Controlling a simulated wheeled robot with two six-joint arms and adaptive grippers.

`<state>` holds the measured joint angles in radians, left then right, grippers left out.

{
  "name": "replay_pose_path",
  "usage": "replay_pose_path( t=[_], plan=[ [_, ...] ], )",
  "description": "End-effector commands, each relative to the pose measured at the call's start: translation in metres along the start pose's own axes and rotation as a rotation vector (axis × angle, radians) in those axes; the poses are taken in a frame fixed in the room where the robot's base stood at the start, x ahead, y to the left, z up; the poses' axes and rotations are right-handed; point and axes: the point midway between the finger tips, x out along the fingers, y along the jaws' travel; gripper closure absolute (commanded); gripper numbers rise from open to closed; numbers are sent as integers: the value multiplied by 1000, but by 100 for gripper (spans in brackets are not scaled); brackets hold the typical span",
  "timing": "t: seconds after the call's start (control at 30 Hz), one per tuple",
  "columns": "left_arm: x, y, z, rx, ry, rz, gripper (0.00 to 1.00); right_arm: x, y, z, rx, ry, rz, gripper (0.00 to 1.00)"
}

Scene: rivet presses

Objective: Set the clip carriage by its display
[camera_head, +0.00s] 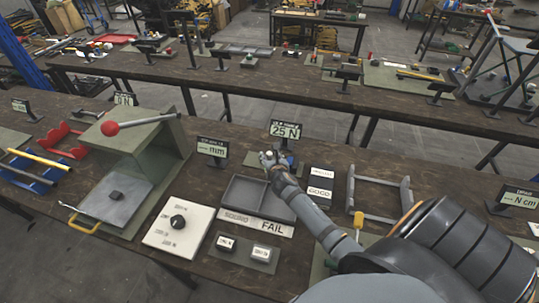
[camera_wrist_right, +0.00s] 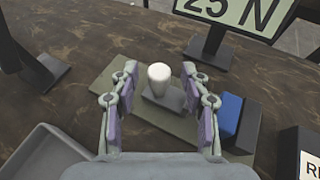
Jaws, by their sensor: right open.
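The display reading 25 N (camera_head: 285,130) stands at the middle of the bench and shows at the top of the right wrist view (camera_wrist_right: 238,12). In the right wrist view a white rounded knob (camera_wrist_right: 159,74) stands on a dark block (camera_wrist_right: 166,100) on a grey-green plate (camera_wrist_right: 115,78), below that display. I cannot tell if this is the clip carriage. My right gripper (camera_head: 271,157) is open, its fingers apart on either side of the knob, seemingly without touching it. In the head view the gripper and arm largely hide the knob and plate. My left gripper is not in view.
A blue block (camera_wrist_right: 231,112) sits close beside the right finger. A display ending in mm (camera_head: 212,147) stands left, beside a press with a red-knobbed lever (camera_head: 110,128).

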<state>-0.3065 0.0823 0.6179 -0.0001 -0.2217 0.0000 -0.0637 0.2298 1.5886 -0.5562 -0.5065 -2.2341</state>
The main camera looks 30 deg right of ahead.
Motion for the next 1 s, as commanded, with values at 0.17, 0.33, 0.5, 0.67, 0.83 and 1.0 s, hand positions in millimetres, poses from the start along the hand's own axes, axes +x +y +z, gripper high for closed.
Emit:
replay_pose_path(
  t=[0.17,0.33,0.5,0.67,0.83,1.0],
  plan=[
    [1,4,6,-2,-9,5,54,15,0,0,0,-1,0,54],
    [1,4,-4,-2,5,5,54,16,0,0,0,0,0,54],
    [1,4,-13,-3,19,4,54,16,0,0,-1,0,0,64],
    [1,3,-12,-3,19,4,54,16,0,0,-1,0,0,86],
    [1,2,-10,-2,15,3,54,16,0,0,0,-1,0,100],
    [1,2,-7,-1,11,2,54,16,0,0,0,-1,1,100]
  ],
)
